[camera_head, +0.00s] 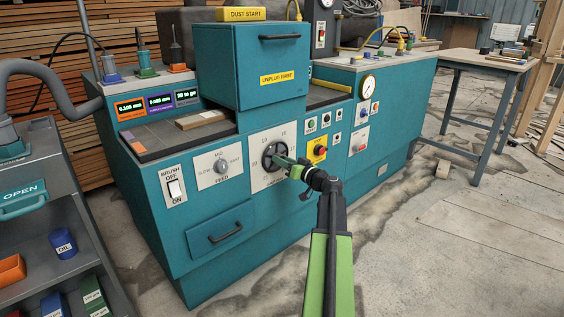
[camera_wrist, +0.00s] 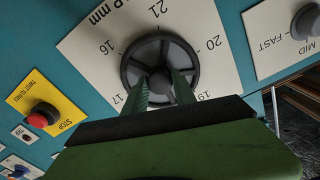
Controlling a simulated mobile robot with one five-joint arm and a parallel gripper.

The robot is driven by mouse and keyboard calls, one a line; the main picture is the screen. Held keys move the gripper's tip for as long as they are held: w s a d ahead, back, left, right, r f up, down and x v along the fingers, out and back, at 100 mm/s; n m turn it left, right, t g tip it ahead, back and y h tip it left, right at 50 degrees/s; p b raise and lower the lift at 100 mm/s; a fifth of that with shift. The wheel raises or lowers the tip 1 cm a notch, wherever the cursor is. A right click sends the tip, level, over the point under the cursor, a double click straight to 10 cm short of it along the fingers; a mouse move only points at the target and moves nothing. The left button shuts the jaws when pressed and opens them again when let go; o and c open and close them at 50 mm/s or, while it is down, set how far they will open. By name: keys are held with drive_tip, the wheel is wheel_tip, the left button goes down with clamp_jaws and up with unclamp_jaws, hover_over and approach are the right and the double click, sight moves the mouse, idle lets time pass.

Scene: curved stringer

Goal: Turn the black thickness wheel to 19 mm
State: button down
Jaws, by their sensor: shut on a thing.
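The black thickness wheel (camera_head: 265,152) is a spoked handwheel on a white dial plate on the teal machine's front. In the wrist view, the wheel (camera_wrist: 163,50) fills the upper middle, with 21 above it, 20 to its right, 19 at lower right, 16 at left and 17 at lower left. No clear pointer mark shows, so I cannot tell its setting. My green gripper (camera_head: 280,161) is at the wheel from the front right. In the wrist view, the fingers of my gripper (camera_wrist: 162,84) reach over the wheel's near part, shut on it, hiding its lower rim.
A grey feed knob (camera_head: 221,166) is left of the wheel. A yellow plate with a red stop button (camera_head: 320,150) is to its right. A drawer with a black handle (camera_head: 225,232) is below left. A grey shelf cart (camera_head: 40,215) stands at left.

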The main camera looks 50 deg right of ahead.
drive_tip(key=shift+a, duration=0.1)
drive_tip(key=c, duration=1)
unclamp_jaws()
drive_tip(key=s, duration=1.1)
drive_tip(key=s+a, duration=0.1)
drive_tip(key=s, duration=0.5)
drive_tip(key=shift+s, duration=0.2)
